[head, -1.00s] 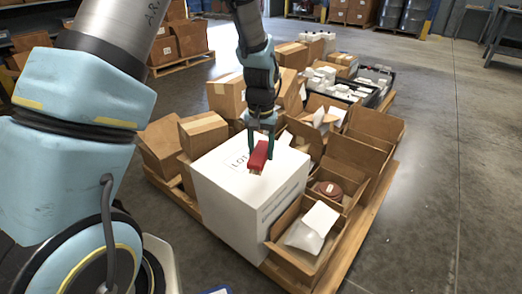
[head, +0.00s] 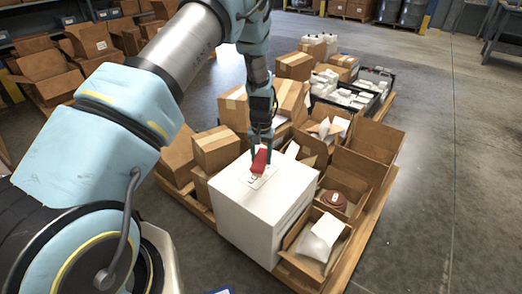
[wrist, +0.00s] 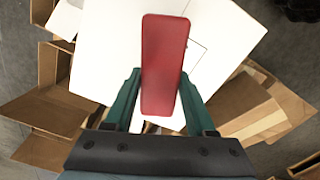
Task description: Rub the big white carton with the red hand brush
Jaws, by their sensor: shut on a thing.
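The big white carton (head: 262,205) stands on the near part of a wooden pallet, with a printed label on its top. My gripper (head: 261,152) is above the carton's top, pointing down, and is shut on the red hand brush (head: 260,162). In the wrist view the red brush (wrist: 164,65) lies between the two green fingers of my gripper (wrist: 160,100), with the white carton top (wrist: 110,50) behind it. The brush is at or just above the top near the label; I cannot tell whether it touches. Its bristles are mostly hidden.
Open brown boxes with white packets (head: 320,238) and a reddish-brown round item (head: 333,200) stand close to the carton's right. Closed brown boxes (head: 215,148) stand behind left. A black crate of white items (head: 345,88) is farther back. The floor at right (head: 440,190) is clear.

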